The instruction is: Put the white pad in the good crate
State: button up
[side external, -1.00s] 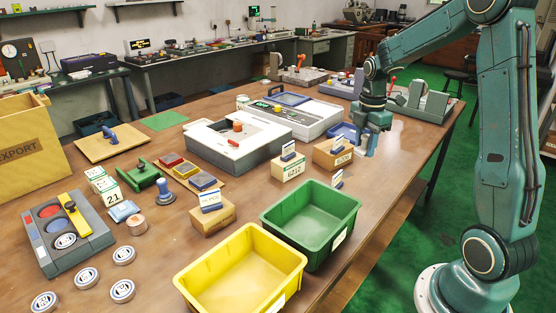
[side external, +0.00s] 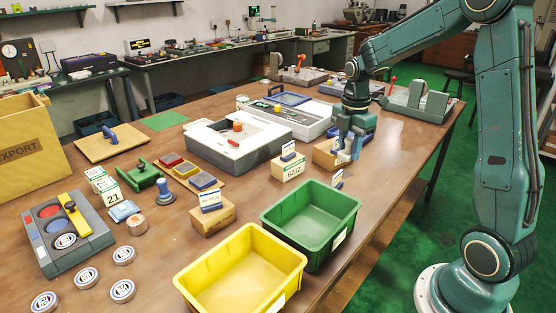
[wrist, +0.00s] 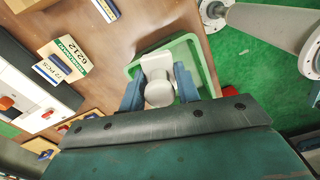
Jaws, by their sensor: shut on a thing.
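My gripper (wrist: 158,92) is shut on the white pad (wrist: 158,64), which shows between the fingers in the wrist view as a pale plate with a round knob. In the side view my gripper (side external: 347,152) is above the table behind the green crate, near a cardboard box; I cannot make out the pad there. The green crate (side external: 274,222) stands empty near the table's right edge. It also shows in the wrist view (wrist: 208,70), partly hidden behind the pad. An empty yellow crate (side external: 185,284) stands in front of it. I cannot read either crate's label.
Small cardboard boxes with cards, one marked 6212 (side external: 288,170), stand behind the green crate. Another box (side external: 212,215) stands left of it. A grey and white machine (side external: 238,145) is farther back. Several rings lie at the front left, beside a grey tray (side external: 75,240).

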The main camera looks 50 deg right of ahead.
jog(key=w+a+n, duration=0.2)
jog(key=a+n, duration=0.1)
jog(key=a, duration=0.9)
jog(key=shift+a+r, duration=0.25)
jog(key=shift+r, duration=0.05)
jog(key=shift+f, duration=0.1)
send_over(310, 233)
notch_tip(310, 233, down, 16)
jog(key=shift+f, duration=1.9)
jog(key=shift+f, duration=0.15)
jog(key=o, duration=1)
